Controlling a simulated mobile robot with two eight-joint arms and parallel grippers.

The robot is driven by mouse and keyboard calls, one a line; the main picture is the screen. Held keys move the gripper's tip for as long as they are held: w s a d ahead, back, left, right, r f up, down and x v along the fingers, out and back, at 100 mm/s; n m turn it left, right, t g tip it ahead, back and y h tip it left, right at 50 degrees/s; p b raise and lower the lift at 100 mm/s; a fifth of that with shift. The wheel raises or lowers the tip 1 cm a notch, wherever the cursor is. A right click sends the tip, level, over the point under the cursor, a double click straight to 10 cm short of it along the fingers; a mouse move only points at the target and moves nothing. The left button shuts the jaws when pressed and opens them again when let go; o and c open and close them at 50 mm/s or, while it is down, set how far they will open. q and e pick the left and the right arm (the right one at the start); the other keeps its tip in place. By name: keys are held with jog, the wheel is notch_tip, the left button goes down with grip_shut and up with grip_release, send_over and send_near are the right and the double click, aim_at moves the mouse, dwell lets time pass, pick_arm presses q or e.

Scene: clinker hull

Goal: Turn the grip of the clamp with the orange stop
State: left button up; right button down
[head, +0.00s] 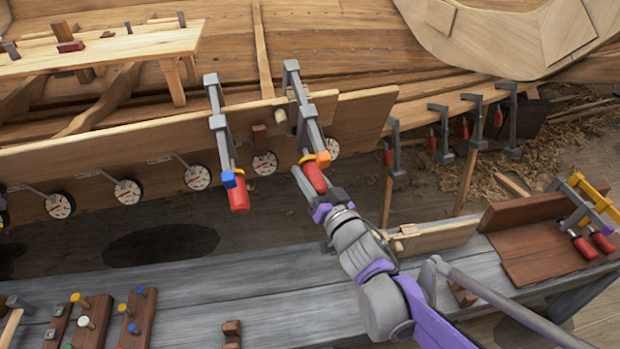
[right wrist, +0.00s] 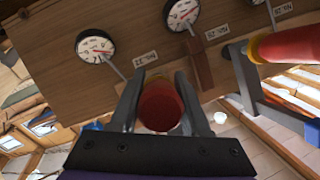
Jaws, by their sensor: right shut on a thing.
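The clamp with the orange stop (head: 323,159) hangs on the hull plank, its grey bar slanting down to a red grip (head: 314,177) with a yellow collar. My right gripper (head: 311,184) is at that grip from below. In the right wrist view the red grip (right wrist: 160,106) sits between the two fingers of my right gripper (right wrist: 162,88), which are shut on it. The grip's far end and the orange stop are hidden there. My left gripper is not in view.
A similar clamp with a blue stop (head: 229,180) hangs close to the left; its red grip (right wrist: 288,44) shows at the right in the wrist view. Dial gauges (head: 198,177) line the plank. A grey bench (head: 250,295) with tools runs below. More clamps (head: 440,135) stand at right.

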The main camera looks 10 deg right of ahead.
jog(key=shift+a+r+m+y, duration=0.15)
jog(key=shift+a+m+y, duration=0.05)
jog(key=shift+m+y, duration=1.05)
jog(key=shift+s+b, duration=0.1)
jog(key=shift+b, duration=0.2)
jog(key=shift+c, duration=1.9)
grip_release()
jog(key=p+v, duration=0.2)
jog(key=v, duration=0.8)
jog(key=shift+s, duration=0.35)
jog(key=shift+d, duration=0.15)
